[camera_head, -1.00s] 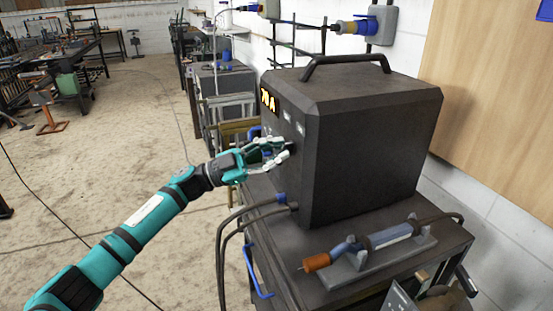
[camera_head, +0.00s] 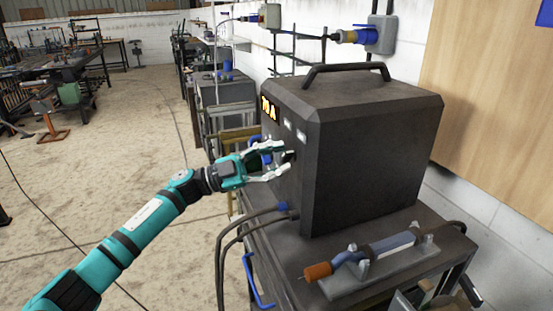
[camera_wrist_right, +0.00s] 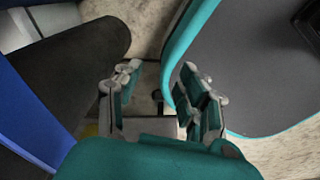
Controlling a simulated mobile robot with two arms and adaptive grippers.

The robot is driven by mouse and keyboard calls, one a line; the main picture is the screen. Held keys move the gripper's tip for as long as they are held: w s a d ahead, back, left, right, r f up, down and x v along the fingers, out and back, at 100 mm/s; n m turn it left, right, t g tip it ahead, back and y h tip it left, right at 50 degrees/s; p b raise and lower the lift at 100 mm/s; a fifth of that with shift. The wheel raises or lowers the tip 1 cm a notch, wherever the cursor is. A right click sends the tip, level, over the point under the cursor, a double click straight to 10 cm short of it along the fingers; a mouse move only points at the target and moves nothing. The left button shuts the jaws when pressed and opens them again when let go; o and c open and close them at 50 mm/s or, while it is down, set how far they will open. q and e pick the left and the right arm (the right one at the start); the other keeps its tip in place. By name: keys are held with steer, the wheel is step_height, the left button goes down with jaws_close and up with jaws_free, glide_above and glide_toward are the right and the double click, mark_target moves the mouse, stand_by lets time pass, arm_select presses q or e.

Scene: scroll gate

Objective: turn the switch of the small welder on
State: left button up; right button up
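The small welder (camera_head: 375,150) is a dark grey box with a black top handle, standing on a dark metal cart. A lit orange display (camera_head: 268,108) shows on its front face, which I see at a steep angle. My left gripper (camera_head: 285,160) is at this front face, with its fingers apart. A small dark knob-like part (camera_head: 291,155) shows at the fingertips; I cannot tell whether they touch it. The switch's setting cannot be made out. My right gripper (camera_wrist_right: 160,80) shows only in the right wrist view, open and empty.
A torch with an orange end (camera_head: 318,271) lies in a holder on the cart top (camera_head: 283,245). Cables (camera_head: 240,228) hang at the cart's front, near a blue handle (camera_head: 256,283). A wooden panel (camera_head: 490,100) is on the right.

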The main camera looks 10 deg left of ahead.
arm_select(q)
steer(key=v, duration=1.2)
stand_by(0.4)
